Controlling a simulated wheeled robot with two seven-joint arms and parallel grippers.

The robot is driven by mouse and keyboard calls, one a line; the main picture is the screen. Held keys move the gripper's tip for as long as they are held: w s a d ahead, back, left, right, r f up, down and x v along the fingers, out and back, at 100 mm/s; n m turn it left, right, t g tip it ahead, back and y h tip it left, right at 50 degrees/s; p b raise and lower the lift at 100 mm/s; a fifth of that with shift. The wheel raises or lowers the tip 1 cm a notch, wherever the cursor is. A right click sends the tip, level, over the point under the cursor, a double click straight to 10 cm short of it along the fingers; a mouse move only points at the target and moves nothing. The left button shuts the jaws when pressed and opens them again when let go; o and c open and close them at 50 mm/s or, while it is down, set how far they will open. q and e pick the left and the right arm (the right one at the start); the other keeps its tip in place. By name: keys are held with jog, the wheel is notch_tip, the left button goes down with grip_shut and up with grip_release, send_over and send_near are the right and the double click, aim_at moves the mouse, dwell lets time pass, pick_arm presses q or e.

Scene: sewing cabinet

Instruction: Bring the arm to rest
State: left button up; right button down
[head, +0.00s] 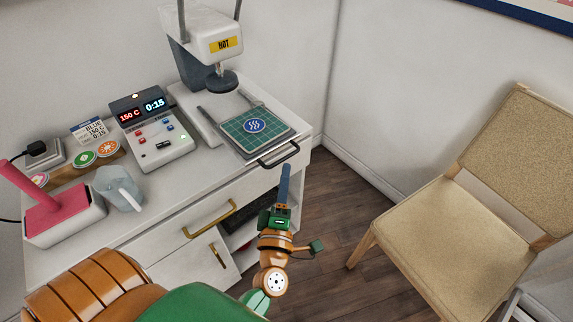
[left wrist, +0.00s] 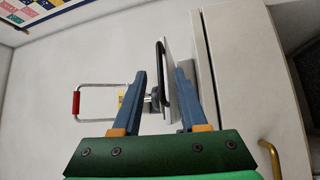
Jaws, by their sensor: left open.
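My left gripper (head: 285,170) is open in the head view, its blue fingers pointing up toward the front of the cabinet. Its tips are close to the black handle (head: 279,156) of the press's pull-out tray. In the left wrist view the two blue fingers of the left gripper (left wrist: 160,75) stand apart with nothing clamped between them. The black handle (left wrist: 161,72) shows in the gap, beyond or between the tips; I cannot tell which. My right gripper is not in view.
The heat press (head: 210,45) with a HOT label stands on the white cabinet (head: 180,235). Its tray holds a green mat (head: 231,131) with a blue patch (head: 254,126). A control box (head: 155,140) reads 150 C and 0:15. A beige chair (head: 480,215) stands right; floor between is clear.

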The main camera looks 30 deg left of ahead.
pick_arm(q)
jog(key=shift+s+d, duration=0.1)
jog(key=shift+s, duration=0.1)
jog(key=d+f+m+g+h+p, duration=0.1)
jog(key=d+f+m+g+h, duration=0.1)
jog(key=d+f+m+h, duration=0.55)
jog(key=s+f+m+g+h+p, duration=0.1)
jog(key=s+f+m+g, duration=0.3)
jog(key=f, duration=0.5)
jog(key=s+f+m+g+h+p, duration=0.1)
jog(key=s+f+m+g, duration=0.1)
jog(key=s+f+m, duration=0.55)
jog(key=s+a+f+m+g, duration=0.1)
jog(key=s+a+f+g, duration=0.1)
jog(key=s, duration=0.4)
jog(key=s+a+f+m+g+y, duration=0.1)
jog(key=s+a+f+m+g, duration=0.1)
jog(key=s+f+g, duration=0.2)
jog(key=s+a+f+m+g+y, duration=0.1)
jog(key=s+a+f+g, duration=0.2)
jog(key=s+f, duration=0.3)
jog(key=s, duration=0.3)
jog(key=shift+s, duration=0.25)
